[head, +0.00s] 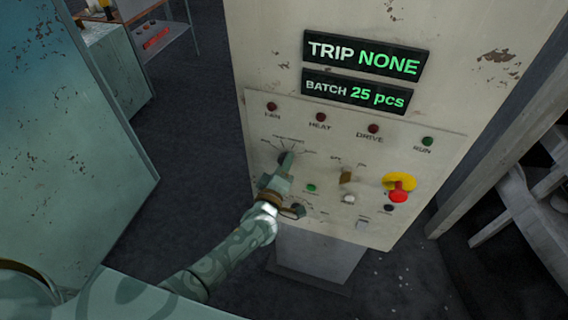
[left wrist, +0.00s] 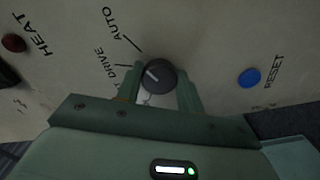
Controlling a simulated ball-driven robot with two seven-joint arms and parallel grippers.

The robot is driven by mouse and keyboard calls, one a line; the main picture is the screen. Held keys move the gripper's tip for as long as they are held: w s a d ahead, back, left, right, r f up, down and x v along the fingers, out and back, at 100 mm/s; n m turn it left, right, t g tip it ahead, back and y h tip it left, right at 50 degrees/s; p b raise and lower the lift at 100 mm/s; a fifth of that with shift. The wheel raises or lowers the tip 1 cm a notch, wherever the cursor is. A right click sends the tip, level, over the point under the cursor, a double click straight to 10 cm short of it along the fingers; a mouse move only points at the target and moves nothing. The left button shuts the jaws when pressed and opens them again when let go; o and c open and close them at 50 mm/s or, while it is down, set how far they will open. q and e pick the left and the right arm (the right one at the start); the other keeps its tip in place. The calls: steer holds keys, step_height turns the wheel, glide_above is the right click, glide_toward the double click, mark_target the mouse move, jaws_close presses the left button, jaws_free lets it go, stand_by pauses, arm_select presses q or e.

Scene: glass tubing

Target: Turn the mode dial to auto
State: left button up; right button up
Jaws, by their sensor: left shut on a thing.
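The mode dial (left wrist: 158,76) is a round dark knob with a white pointer line. In the left wrist view its pointer leans up and left, toward the side where the AUTO and DRIVE labels are printed; I cannot tell exactly which mark it meets. My left gripper (left wrist: 162,84) has one finger on each side of the knob and is shut on it. In the head view the left gripper (head: 287,164) reaches the left part of the control panel (head: 330,135) and partly covers the dial (head: 283,157). My right gripper is not in view.
A blue RESET button (left wrist: 249,77) is right of the dial in the wrist view. Displays (head: 366,54) read TRIP NONE and BATCH 25 pcs. A pale green cabinet (head: 70,120) stands left.

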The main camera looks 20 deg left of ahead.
arm_select(q)
steer(key=shift+f, duration=0.1)
stand_by(0.4)
steer(key=o, duration=1)
steer(key=shift+s, duration=0.15)
steer(key=s, duration=1)
steer(key=s+b, duration=0.1)
steer(key=s, duration=0.5)
steer(key=shift+a, duration=0.25)
